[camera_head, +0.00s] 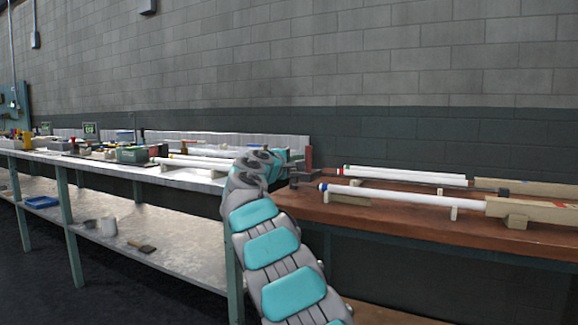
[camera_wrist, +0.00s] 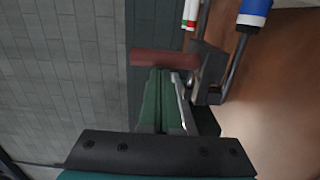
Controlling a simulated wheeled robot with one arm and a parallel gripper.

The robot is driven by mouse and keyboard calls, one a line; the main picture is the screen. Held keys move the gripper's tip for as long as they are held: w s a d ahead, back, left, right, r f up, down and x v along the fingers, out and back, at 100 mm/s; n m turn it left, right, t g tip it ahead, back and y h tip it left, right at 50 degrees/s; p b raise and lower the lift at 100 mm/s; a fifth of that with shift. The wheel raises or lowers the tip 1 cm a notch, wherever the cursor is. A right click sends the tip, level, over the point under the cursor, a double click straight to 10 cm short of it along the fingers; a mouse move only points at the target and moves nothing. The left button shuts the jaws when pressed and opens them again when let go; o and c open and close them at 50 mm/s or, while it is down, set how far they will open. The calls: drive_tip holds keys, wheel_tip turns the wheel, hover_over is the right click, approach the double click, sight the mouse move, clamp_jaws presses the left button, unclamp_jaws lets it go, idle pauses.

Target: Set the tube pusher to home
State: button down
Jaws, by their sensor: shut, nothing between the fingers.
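The tube pusher shows in the wrist view as a dark red cylindrical handle (camera_wrist: 165,58) beside a grey metal block (camera_wrist: 208,92) with a thin rod. In the head view the red handle (camera_head: 309,157) stands upright at the left end of the brown bench. My gripper (camera_wrist: 160,74) has its green fingers shut and empty, their tips right at the handle. I cannot tell whether they touch it. In the head view my gripper (camera_head: 288,161) is partly hidden behind my wrist. A white tube with a blue end (camera_head: 400,197) lies to the right of the pusher.
Another white tube (camera_head: 400,175) with a red and green end lies behind the first. Wooden blocks (camera_head: 517,220) support the tubes on the brown bench (camera_head: 420,228). A white bench (camera_head: 190,174) with several tools and tubes stands at left. A block wall rises behind.

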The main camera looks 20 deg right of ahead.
drive_tip(key=s+d+b, duration=0.1)
drive_tip(key=s+d, duration=0.8)
drive_tip(key=s, duration=0.2)
drive_tip(key=s+d+b, duration=0.2)
drive_tip(key=s+d, duration=0.8)
drive_tip(key=s, duration=0.1)
drive_tip(key=s+d+b, duration=0.1)
drive_tip(key=s+d, duration=0.8)
drive_tip(key=s, duration=0.2)
drive_tip(key=shift+s+d+b, duration=0.25)
drive_tip(key=shift+d+b, duration=0.05)
drive_tip(key=shift+b, duration=0.05)
drive_tip(key=shift+w, duration=0.1)
